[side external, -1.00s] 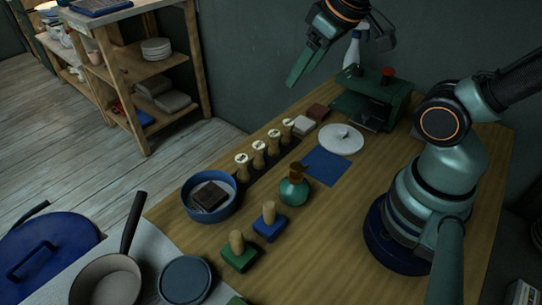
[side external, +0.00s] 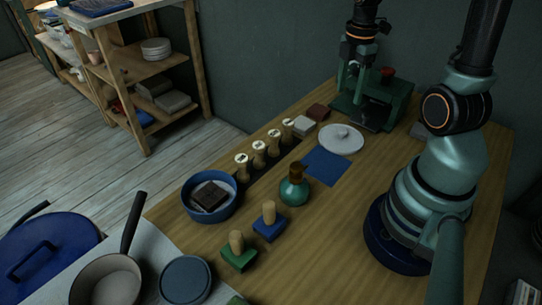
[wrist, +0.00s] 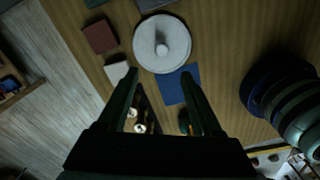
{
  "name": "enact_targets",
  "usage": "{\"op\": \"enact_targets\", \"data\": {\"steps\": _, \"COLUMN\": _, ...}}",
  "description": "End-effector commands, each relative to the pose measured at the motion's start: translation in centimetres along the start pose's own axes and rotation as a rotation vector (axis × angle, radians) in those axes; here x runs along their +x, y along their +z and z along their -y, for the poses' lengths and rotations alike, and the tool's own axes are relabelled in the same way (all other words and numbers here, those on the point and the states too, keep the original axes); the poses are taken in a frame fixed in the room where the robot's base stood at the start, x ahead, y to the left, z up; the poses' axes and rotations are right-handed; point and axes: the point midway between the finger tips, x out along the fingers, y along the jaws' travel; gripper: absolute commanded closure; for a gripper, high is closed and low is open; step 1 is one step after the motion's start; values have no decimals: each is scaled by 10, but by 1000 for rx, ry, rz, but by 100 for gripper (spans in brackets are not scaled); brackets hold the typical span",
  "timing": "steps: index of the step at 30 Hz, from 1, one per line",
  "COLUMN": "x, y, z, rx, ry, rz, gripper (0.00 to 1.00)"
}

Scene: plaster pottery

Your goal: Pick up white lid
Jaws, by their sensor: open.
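The white lid (side external: 341,139) is a round disc with a small knob, lying flat on the wooden table at the back, beside a blue square sheet (side external: 325,167). In the wrist view the lid (wrist: 149,48) lies beyond the fingertips, with its knob up. My gripper (wrist: 158,76) is open and empty, its two dark green fingers spread above the table. In the side view my gripper (side external: 357,88) hangs behind the lid, in front of the green device, and its fingertips are hard to separate from it.
A green device (side external: 400,98) with a red knob stands behind the lid. White and brown blocks (side external: 304,126) lie left of it. Bare table lies right of the blue sheet.

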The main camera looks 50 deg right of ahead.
Motion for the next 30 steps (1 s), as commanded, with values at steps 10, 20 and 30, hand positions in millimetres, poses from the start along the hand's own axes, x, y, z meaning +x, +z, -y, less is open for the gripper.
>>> {"op": "enact_targets", "data": {"steps": 10, "x": 54, "y": 0, "z": 1, "rx": -3, "ry": -5, "rz": -1, "gripper": 33}}
{"op": "enact_targets", "data": {"steps": 20, "x": 77, "y": 0, "z": 3, "rx": -2, "ry": -4, "rz": -1, "gripper": 33}}
{"op": "enact_targets", "data": {"steps": 30, "x": 115, "y": 0, "z": 5, "rx": -2, "ry": -4, "rz": -1, "gripper": 33}}
